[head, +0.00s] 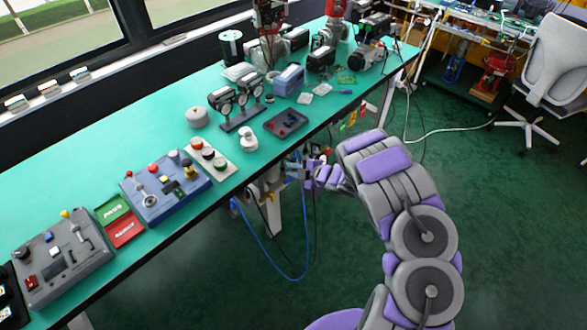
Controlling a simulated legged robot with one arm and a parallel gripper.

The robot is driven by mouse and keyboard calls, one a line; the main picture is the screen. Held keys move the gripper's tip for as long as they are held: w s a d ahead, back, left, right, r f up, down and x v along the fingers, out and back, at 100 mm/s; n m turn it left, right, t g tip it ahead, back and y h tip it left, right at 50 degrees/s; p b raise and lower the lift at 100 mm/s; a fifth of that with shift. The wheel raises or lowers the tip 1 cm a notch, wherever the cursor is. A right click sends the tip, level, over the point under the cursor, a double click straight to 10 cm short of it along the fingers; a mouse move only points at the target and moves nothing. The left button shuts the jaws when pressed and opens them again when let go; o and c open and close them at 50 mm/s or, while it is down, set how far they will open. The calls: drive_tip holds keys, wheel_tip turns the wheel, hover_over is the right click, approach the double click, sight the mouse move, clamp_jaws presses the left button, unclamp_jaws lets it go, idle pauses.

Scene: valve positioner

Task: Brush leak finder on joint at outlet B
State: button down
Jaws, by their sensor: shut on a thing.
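My gripper (303,170) is small in the head view, at the front edge of the green table, near the black cable below it. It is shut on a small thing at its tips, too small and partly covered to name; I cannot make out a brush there. Two round gauges on a dark stand (240,112) stand on the table, left of and beyond my gripper. A white pot (246,137) stands in front of them. A blue-handled item (342,92) lies farther back. I cannot tell which joint is outlet B, and no label is readable.
The long green table (95,190) carries control boxes, including a blue one (165,187) and a grey one (62,258). A blue hose (262,250) and a black cable hang below its edge. The dark green floor (520,220) is clear on the right, before an office chair (552,70).

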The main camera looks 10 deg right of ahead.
drive_tip(key=s+r, duration=0.2)
drive_tip(key=s, duration=0.1)
drive_tip(key=shift+d, duration=0.1)
idle(0.3)
drive_tip(key=shift+w, duration=0.1)
